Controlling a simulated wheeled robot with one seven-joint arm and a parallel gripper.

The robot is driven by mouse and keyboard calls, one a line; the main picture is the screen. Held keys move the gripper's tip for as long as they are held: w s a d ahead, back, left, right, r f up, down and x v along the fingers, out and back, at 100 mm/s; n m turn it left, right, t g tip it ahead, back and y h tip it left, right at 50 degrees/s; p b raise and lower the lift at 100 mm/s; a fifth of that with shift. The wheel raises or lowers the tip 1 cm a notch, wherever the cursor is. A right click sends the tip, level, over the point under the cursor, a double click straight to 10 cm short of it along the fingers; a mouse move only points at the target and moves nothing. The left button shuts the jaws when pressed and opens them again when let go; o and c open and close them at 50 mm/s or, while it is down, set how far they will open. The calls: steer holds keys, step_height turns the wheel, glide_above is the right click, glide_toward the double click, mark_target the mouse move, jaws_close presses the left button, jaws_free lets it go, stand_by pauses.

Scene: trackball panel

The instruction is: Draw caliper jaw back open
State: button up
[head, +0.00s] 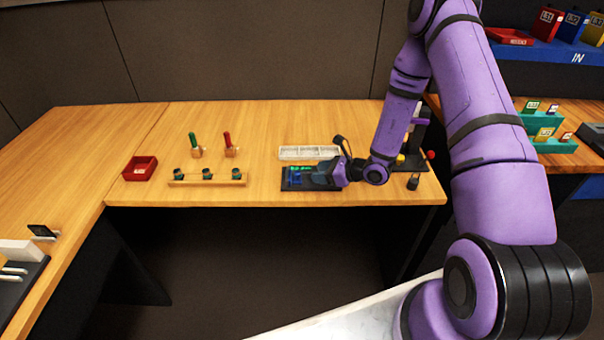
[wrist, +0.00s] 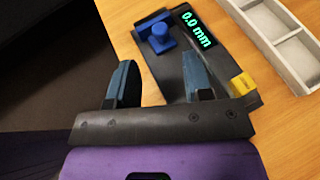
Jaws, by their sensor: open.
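The caliper panel is a dark board that lies on the wooden table, in the wrist view (wrist: 220,62) and below the white tray in the head view (head: 296,187). Its green display (wrist: 196,28) reads 0.0 mm. A blue block with a raised knob (wrist: 160,38), seemingly the caliper jaw, sits at the board's far left in the wrist view. A yellow block (wrist: 243,85) is at the near right end. My gripper (wrist: 158,62) is open over the board, its fingers apart with nothing between them. The blue knob lies just beyond the fingertips. In the head view my gripper (head: 322,177) partly hides the board.
A white compartment tray (head: 309,153) stands right behind the panel. A wooden rack (head: 208,180) with several dark knobs and a red bin (head: 140,168) are to the left. Green (head: 194,142) and red (head: 228,142) handles stand behind the rack. The table's front edge is close.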

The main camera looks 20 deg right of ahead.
mark_target(302, 182)
steer(key=x, duration=0.6)
steer(key=shift+w+a+f, duration=0.1)
steer(key=shift+w+a, duration=0.2)
steer(key=shift+c, duration=0.2)
jaws_close()
